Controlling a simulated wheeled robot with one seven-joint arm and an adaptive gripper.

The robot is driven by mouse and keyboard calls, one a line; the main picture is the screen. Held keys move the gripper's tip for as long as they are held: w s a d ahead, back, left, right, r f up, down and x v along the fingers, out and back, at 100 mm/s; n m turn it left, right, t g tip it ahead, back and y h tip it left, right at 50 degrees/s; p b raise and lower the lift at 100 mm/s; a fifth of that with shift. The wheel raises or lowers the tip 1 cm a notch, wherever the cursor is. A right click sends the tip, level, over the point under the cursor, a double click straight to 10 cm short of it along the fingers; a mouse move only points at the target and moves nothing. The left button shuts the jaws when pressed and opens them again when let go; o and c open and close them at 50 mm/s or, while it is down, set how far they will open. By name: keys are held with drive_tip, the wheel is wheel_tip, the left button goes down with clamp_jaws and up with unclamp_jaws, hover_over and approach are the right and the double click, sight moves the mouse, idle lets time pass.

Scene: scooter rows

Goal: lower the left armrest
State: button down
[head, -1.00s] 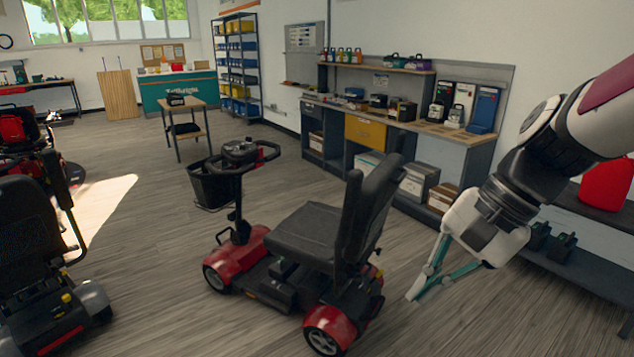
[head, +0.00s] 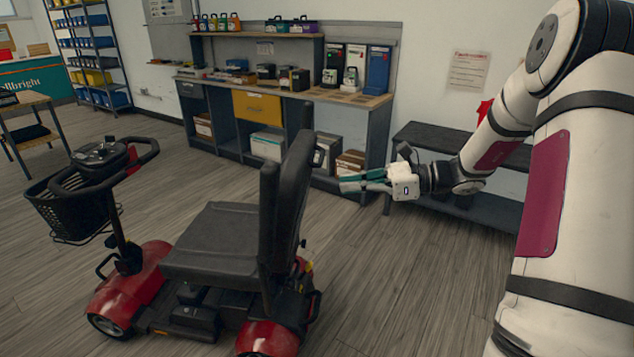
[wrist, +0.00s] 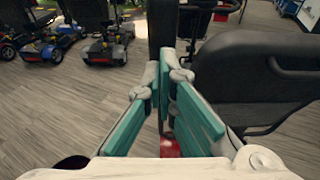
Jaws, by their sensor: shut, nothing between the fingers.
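The red scooter with a black seat (head: 215,245) faces left in the head view. Its left armrest (head: 291,190) is raised, a tall narrow black pad standing upright beside the backrest (head: 267,225). In the wrist view the armrest (wrist: 162,30) stands straight ahead beyond the fingertips, left of the broad backrest (wrist: 265,75). My gripper (head: 345,184) is behind the scooter, to the right of the armrest and apart from it, with its fingers pointing left. Its teal-padded fingers (wrist: 168,70) are shut and empty. The fingers hide the armrest's lower part in the wrist view.
A workbench (head: 370,98) with boxes and bottles lines the back wall. A low dark bench (head: 430,140) stands beside it. The scooter's tiller and basket (head: 75,205) are at the left. Other scooters (wrist: 105,45) are far ahead in the wrist view. Grey floor is clear behind the scooter.

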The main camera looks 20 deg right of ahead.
approach(277, 187)
drive_tip(key=x, duration=0.3)
drive_tip(key=b+x, duration=0.1)
drive_tip(key=shift+w+a+f, duration=0.2)
drive_tip(key=shift+w+f, duration=0.1)
drive_tip(key=shift+f, duration=0.15)
drive_tip(key=shift+w+a+r, duration=0.1)
drive_tip(key=shift+w+a, duration=0.3)
drive_tip(key=shift+a, duration=0.25)
drive_tip(key=shift+a, duration=0.1)
